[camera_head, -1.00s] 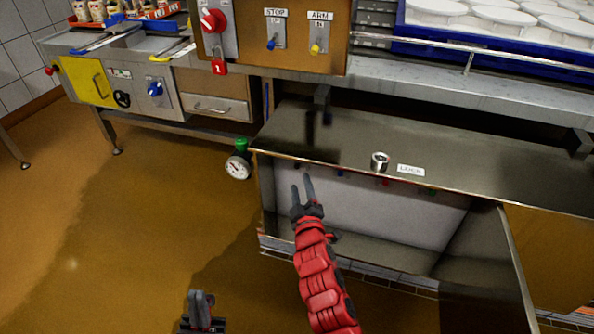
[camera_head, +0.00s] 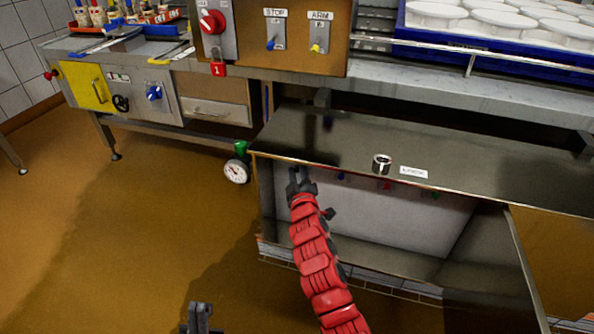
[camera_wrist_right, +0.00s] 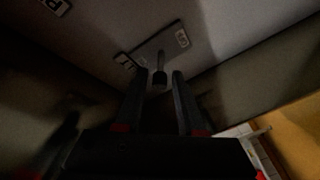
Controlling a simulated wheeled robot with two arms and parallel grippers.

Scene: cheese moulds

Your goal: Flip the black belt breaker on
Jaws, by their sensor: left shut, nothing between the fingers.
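The steel cabinet (camera_head: 400,150) stands open below the counter, with a row of small switches on its inner panel. A dark toggle lever (camera_wrist_right: 160,78) on a labelled plate shows in the right wrist view; it is probably the black belt breaker. The head view hides it behind my right gripper (camera_head: 300,178). That gripper reaches under the cabinet's front top edge. In the right wrist view its two fingers (camera_wrist_right: 158,103) are apart, with the lever just ahead, between their tips. I cannot tell if they touch it. My left gripper (camera_head: 200,318) is shut and empty at the bottom edge.
Blue (camera_head: 343,177), red (camera_head: 388,185) and green (camera_head: 435,195) switches sit to the right inside the cabinet. A gauge (camera_head: 237,171) is at the left.

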